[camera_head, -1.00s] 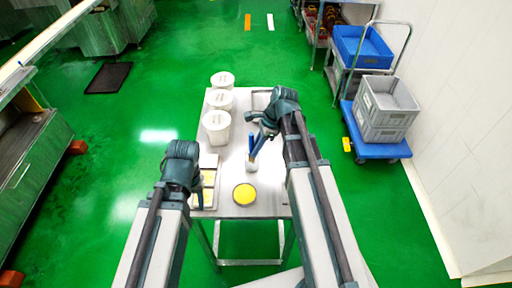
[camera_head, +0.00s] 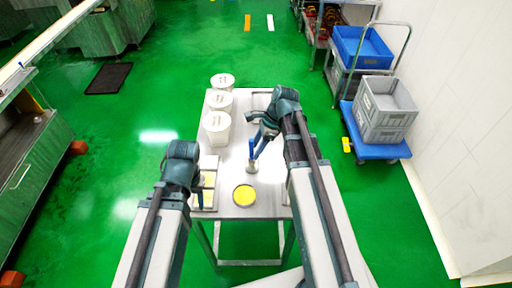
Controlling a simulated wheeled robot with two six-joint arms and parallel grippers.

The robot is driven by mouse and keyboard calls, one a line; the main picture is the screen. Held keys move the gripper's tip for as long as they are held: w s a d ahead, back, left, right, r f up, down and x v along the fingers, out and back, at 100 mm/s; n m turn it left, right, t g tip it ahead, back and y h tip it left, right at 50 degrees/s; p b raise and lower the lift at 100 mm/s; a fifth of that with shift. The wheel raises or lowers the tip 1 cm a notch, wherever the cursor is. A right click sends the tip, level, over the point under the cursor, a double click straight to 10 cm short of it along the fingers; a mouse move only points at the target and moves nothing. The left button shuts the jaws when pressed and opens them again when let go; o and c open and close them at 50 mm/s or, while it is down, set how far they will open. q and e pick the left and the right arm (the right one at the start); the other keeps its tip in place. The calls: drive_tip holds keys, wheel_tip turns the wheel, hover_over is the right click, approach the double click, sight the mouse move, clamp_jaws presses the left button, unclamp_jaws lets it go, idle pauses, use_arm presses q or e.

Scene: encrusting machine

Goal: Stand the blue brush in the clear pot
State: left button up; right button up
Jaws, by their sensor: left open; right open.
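The blue brush (camera_head: 251,148) stands nearly upright in the clear pot (camera_head: 252,167) on the steel table (camera_head: 226,166). The pot is small and its outline is faint. My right gripper (camera_head: 257,139) is open just to the right of the brush handle, close to it; I cannot tell whether they touch. My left gripper (camera_head: 199,196) is open and empty near the table's left front edge, in front of a light tray with yellow contents (camera_head: 207,164).
A round dish of yellow filling (camera_head: 244,195) sits at the table's front. Several white lidded tubs (camera_head: 216,127) line the left rear side. Grey crates on a blue trolley (camera_head: 386,108) stand on the floor at right.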

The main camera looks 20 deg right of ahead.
drive_tip(key=p+v, duration=1.1)
drive_tip(key=v, duration=0.2)
drive_tip(key=shift+p, duration=0.3)
drive_tip(key=shift+a, duration=0.1)
idle(0.4)
drive_tip(key=s+a+f+n+h+b, duration=0.2)
drive_tip(key=s+a+n, duration=0.4)
drive_tip(key=n, duration=0.5)
drive_tip(key=s+a+f+n+h+b, duration=0.2)
drive_tip(key=s+a+n, duration=0.5)
drive_tip(key=a+n, duration=0.4)
drive_tip(key=shift+s+f+n+g+h+b, duration=0.2)
drive_tip(key=shift+f+n+g+h+b, duration=0.2)
drive_tip(key=shift+f+n+h, duration=0.5)
drive_tip(key=shift+f, duration=0.1)
